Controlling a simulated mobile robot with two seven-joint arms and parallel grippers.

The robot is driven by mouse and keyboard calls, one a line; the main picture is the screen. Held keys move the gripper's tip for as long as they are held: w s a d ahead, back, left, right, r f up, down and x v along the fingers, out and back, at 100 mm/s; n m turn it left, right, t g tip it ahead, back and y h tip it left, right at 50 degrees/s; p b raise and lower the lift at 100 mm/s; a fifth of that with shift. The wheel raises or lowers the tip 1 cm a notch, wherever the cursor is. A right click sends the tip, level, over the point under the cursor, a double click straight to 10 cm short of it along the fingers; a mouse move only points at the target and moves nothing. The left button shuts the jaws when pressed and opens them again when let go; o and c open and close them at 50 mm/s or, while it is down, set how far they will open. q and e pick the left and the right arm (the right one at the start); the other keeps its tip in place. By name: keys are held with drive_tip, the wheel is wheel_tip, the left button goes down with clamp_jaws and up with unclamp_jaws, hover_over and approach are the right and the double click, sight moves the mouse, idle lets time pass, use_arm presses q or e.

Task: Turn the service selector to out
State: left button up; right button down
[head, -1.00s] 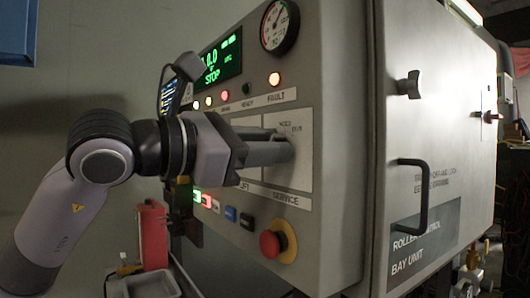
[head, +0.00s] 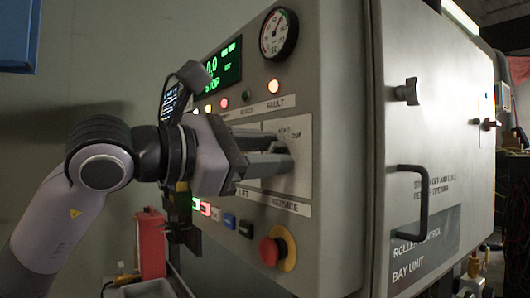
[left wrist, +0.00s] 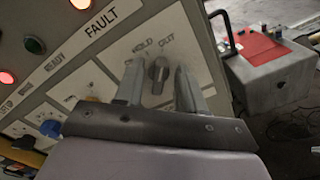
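The service selector (left wrist: 158,74) is a dark knob on a pale plate, below the printed words HOLD and OUT in the left wrist view. Its pointer looks roughly upright, nearer the gap between the words; its exact setting is hard to tell. My left gripper (left wrist: 160,88) has one finger on each side of the knob, with visible gaps. In the head view my left gripper (head: 284,155) reaches the plate above the SERVICE label (head: 286,205), and its fingers mostly hide the knob. My right gripper is in neither view.
A red emergency button (head: 275,248) on a yellow base sits below the plate. A lit FAULT lamp (head: 274,86), a round gauge (head: 278,34) and a green STOP display (head: 222,67) are above. A black door handle (head: 412,205) projects to the right.

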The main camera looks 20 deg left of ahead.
use_arm(q)
drive_tip(key=v, duration=0.7)
idle(0.3)
drive_tip(key=shift+s+a, duration=0.1)
idle(0.3)
